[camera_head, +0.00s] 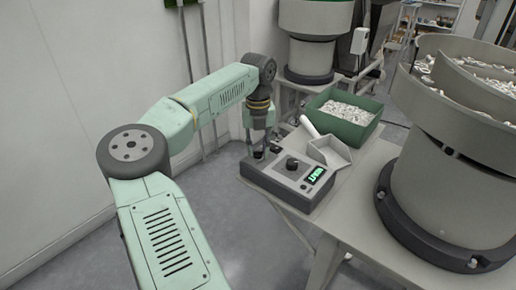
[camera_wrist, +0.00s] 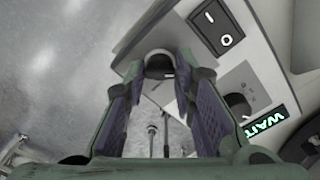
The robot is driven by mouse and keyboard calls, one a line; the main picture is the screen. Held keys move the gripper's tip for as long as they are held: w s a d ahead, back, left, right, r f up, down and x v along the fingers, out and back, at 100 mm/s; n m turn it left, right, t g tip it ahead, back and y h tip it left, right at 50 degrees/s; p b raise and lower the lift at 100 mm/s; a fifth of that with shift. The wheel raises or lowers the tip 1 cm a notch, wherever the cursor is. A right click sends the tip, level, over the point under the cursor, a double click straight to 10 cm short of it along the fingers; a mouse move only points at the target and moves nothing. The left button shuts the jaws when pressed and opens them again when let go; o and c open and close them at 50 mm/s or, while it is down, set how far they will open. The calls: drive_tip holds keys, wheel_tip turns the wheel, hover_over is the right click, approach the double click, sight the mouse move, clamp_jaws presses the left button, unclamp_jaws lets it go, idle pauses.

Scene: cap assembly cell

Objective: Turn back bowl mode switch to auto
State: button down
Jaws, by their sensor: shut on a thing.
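A grey control box (camera_head: 283,189) sits at the table's left edge in the head view; its panel (camera_wrist: 255,75) fills the upper right of the wrist view. My gripper (camera_head: 259,153) points down at the box's left end. In the wrist view my gripper (camera_wrist: 160,72) has its fingertips closed around a round black switch knob (camera_wrist: 158,64) with a small white mark. The fingers hide the knob's sides and any labels beside it. A second black knob (camera_head: 292,164) stands on the panel and is partly hidden in the wrist view (camera_wrist: 237,104). A green-lit display (camera_wrist: 265,122) reads WAIT.
A black I/O rocker switch (camera_wrist: 217,29) is close to my fingers. A white scoop (camera_head: 327,149) and a green bin (camera_head: 347,133) of white parts are behind the box. A large feeder bowl (camera_head: 440,125) stands right, another (camera_head: 312,40) at the back.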

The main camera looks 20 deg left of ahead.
sight(258, 151)
idle(0.4)
drive_tip(key=c, duration=1.3)
unclamp_jaws()
wheel_tip(258, 151, up, 12)
